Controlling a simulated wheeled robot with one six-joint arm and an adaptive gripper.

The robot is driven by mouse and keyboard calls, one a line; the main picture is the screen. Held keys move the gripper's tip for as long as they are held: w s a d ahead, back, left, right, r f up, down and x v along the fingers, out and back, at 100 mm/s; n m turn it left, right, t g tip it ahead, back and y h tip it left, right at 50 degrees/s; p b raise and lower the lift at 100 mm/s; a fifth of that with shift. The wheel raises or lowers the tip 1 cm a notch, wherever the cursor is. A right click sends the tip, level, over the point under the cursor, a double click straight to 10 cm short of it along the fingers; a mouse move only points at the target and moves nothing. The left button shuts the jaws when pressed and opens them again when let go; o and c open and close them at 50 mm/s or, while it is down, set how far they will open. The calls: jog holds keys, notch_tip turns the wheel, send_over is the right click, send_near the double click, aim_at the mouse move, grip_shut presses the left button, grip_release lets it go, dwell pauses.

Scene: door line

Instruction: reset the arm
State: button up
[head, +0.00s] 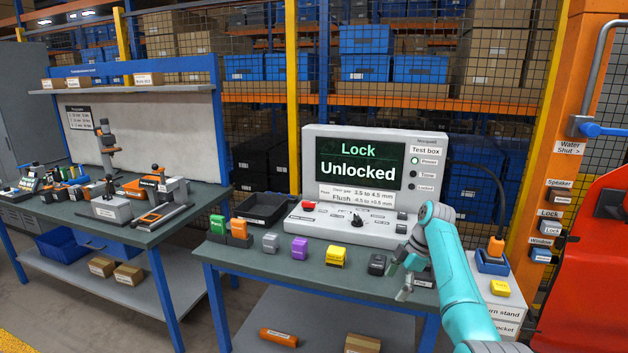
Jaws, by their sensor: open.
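My teal arm (452,275) rises from the lower right and bends over the right end of the test table. My gripper (405,280) hangs at its end, low over the table edge, with its fingers apart. I see nothing between the fingers. A small dark block (377,264) stands just left of the gripper; I cannot tell whether they touch. The test box (310,160) stands behind, and its screen (360,161) reads "Lock Unlocked".
Yellow (335,257), purple (299,248), grey, orange and green blocks line the table left of my gripper. A black tray (262,208) lies behind them. An orange post (565,120) and a red panel (597,250) stand right of my arm. A workbench is at left.

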jog(key=s+a+f+m+t+h, duration=0.1)
jog(key=s+f+m+t, duration=0.3)
jog(key=f, duration=1.1)
jog(key=s+a+f+m+h, duration=0.15)
jog(key=s+f, duration=0.45)
jog(key=f, duration=0.8)
jog(key=s+a+f+m+t, duration=0.1)
jog(key=s+f+m+t, duration=0.1)
jog(key=s+f, duration=0.6)
jog(key=s+f+m+t, duration=0.1)
jog(key=s+f+m, duration=0.2)
jog(key=s, duration=0.9)
jog(key=s+r+m+t+h, duration=0.15)
jog(key=s+r, duration=0.35)
jog(key=s, duration=0.7)
jog(key=s+r+m+t, duration=0.3)
jog(key=s+r, duration=0.1)
jog(key=s, duration=0.9)
jog(key=s+r+m+t, duration=0.1)
jog(key=s+r, duration=0.5)
jog(key=r, duration=0.6)
jog(key=s+r+m+t, duration=0.2)
jog(key=s+r, duration=0.5)
jog(key=r, duration=0.4)
jog(key=shift+s+a+r+m, duration=0.3)
jog(key=shift+a+r, duration=0.05)
jog(key=shift+r, duration=0.05)
